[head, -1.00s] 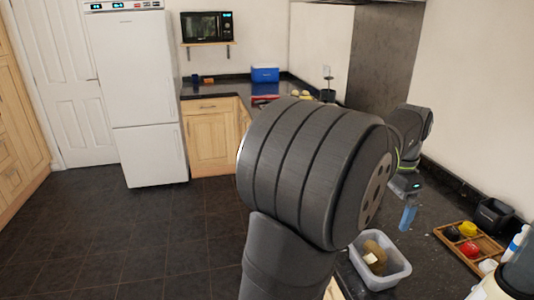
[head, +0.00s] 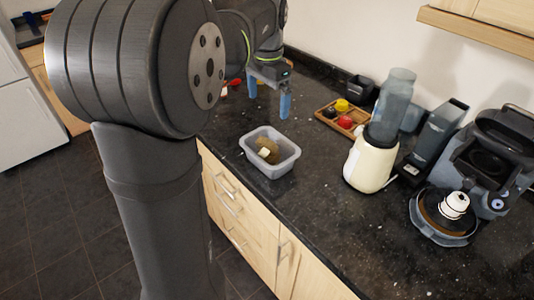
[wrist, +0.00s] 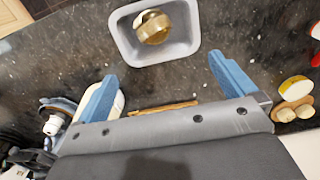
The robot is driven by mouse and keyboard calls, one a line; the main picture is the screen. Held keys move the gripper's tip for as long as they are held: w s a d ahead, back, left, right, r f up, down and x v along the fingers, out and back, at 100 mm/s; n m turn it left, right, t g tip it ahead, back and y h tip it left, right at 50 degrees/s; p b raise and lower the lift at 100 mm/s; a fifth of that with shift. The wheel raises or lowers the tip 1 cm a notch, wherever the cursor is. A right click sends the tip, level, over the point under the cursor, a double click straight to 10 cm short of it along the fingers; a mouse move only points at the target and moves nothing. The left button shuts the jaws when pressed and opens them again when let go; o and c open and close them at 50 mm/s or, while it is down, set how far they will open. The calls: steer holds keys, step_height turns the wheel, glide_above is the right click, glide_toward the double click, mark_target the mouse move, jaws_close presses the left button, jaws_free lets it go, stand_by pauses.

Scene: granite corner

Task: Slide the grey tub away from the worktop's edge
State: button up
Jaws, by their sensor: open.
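The grey tub (head: 284,170) is an open, translucent box standing upright on the dark speckled worktop (head: 310,195), close to its front edge above the drawers. A brown item with a pale patch lies inside it. In the wrist view the tub (wrist: 124,38) is at the top centre, beyond my fingertips. My gripper (head: 269,98) points down with its blue fingers, behind the tub on the wall side and apart from it. In the wrist view my gripper (wrist: 163,68) shows its two fingers spread wide with nothing between them.
A wooden tray (head: 328,117) with red and yellow items stands behind right of the tub. A cream blender (head: 368,165) stands to its right, with a dark coffee machine (head: 487,160) farther right. A small black container (head: 358,87) is near the wall. Worktop around the tub is clear.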

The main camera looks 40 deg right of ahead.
steer(key=shift+a+f, duration=0.1)
steer(key=shift+a, duration=0.05)
steer(key=c, duration=0.5)
steer(key=a+f, duration=0.1)
steer(key=a, duration=0.1)
steer(key=a+f+h, duration=0.1)
steer(key=a+f, duration=0.1)
steer(key=a, duration=0.1)
steer(key=a+f+h, duration=0.1)
steer(key=a+f, duration=0.1)
steer(key=a, duration=0.1)
steer(key=shift+s+f, duration=0.15)
steer(key=shift+f, duration=0.1)
steer(key=c, duration=1.4)
steer(key=shift+h, duration=0.6)
steer(key=a+f, duration=0.1)
steer(key=a, duration=0.1)
steer(key=s+a+f, duration=0.1)
steer(key=a+f, duration=0.1)
steer(key=shift+a+f, duration=0.2)
steer(key=shift+a, duration=0.05)
jaws_close()
steer(key=x, duration=1)
steer(key=shift+s+a, duration=0.15)
steer(key=shift+a, duration=0.2)
steer(key=d, duration=0.3)
steer(key=shift+d+f, duration=0.1)
steer(key=shift+f, duration=0.15)
steer(key=shift+d, duration=0.5)
